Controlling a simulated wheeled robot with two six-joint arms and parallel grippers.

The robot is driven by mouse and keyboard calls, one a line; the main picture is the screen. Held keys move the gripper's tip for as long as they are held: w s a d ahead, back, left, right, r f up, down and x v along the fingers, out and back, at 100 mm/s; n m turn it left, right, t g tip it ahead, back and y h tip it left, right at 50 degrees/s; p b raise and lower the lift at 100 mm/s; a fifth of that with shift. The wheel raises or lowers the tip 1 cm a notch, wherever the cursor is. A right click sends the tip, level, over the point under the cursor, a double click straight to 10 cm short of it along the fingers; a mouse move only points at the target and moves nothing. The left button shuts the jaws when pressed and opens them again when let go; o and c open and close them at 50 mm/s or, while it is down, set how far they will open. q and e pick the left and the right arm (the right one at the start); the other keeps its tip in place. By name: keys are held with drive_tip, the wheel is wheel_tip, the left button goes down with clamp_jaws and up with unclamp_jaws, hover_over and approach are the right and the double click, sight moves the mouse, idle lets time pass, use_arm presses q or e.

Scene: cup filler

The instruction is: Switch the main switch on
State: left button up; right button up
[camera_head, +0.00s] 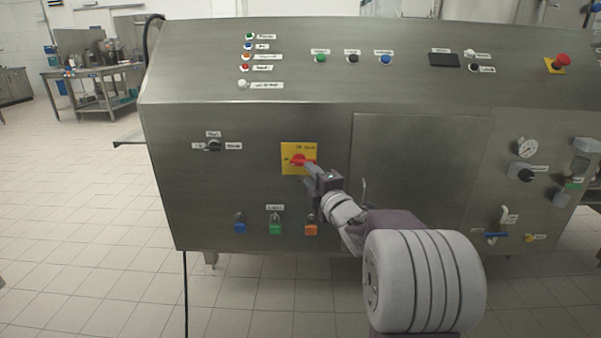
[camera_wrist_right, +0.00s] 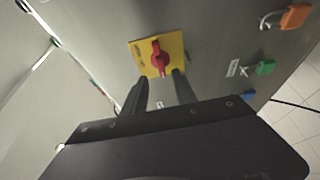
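The main switch is a red rotary handle (camera_head: 298,160) on a yellow plate (camera_head: 286,150) on the machine's steel front. In the right wrist view the red handle (camera_wrist_right: 160,58) stands on the yellow plate (camera_wrist_right: 141,48), its grip running across the plate's middle. My right gripper (camera_head: 311,168) is at the lower right of the switch in the head view. In the wrist view its two fingers (camera_wrist_right: 160,86) are spread apart, with the tips just short of the handle and nothing between them. The left gripper is in neither view.
Blue (camera_head: 240,227), green (camera_head: 275,228) and orange (camera_head: 311,229) padlocks hang below the switch. A black selector (camera_head: 214,146) is to its left. A cabinet door (camera_head: 415,165) is to its right. A red emergency button (camera_head: 562,61) is at the far upper right.

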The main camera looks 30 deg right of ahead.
sight(300, 165)
drive_tip(key=w, duration=0.4)
drive_tip(key=w+d, duration=0.1)
drive_tip(key=w, duration=0.1)
drive_tip(key=shift+w+b, duration=0.35)
drive_tip(key=shift+b, duration=0.05)
drive_tip(key=shift+c, duration=0.3)
clamp_jaws()
drive_tip(key=shift+f, duration=0.1)
